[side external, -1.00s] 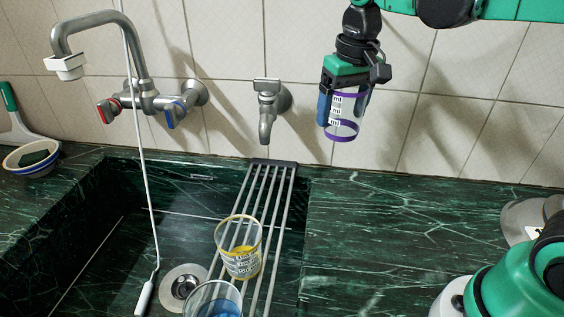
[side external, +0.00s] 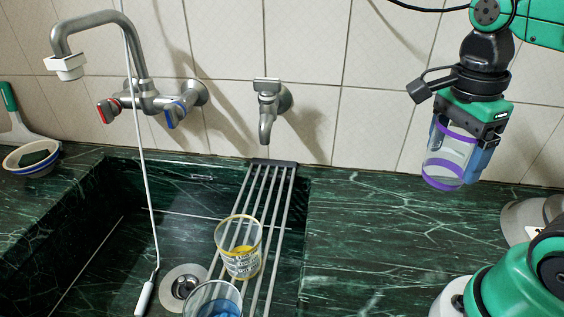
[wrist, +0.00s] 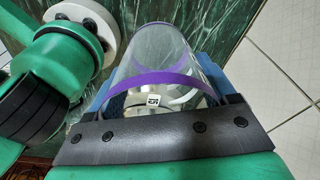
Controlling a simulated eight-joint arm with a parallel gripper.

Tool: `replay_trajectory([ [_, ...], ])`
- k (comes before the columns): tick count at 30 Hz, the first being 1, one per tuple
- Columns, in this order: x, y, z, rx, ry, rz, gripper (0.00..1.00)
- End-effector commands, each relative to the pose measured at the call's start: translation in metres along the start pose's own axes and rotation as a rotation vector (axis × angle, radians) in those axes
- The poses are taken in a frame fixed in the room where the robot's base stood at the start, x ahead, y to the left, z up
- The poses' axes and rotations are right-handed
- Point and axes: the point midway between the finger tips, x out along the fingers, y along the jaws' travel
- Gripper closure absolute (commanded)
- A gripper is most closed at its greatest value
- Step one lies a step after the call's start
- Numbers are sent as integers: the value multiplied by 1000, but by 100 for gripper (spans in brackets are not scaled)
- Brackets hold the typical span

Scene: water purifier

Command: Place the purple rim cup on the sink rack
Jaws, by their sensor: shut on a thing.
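The purple rim cup (side external: 447,158) is clear, with a purple band at its lower end in the side view. My gripper (side external: 464,142) is shut on it and holds it above the green marble counter, right of the sink. In the wrist view the cup (wrist: 165,65) lies between the blue fingers, with a purple band across it. The sink rack (side external: 281,205) is a set of metal bars across the right part of the sink. A clear cup with a yellow rim (side external: 240,262) stands on the rack, and a cup with blue contents (side external: 214,303) is in front of it.
A faucet (side external: 146,97) with red and blue handles and a small tap (side external: 267,108) stick out from the tiled wall. A white hose (side external: 146,180) hangs into the sink. A bowl (side external: 33,157) sits at the far left. The rear of the rack is clear.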

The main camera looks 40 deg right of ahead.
Motion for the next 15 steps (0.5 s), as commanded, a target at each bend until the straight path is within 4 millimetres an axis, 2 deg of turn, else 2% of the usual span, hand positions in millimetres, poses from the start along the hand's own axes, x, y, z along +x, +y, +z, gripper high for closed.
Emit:
replay_trajectory([
  [1,13,0,2,-1,0,0,73],
  [6,53,0,6,-3,0,0,73],
  [15,101,-1,13,-4,0,-1,73],
])
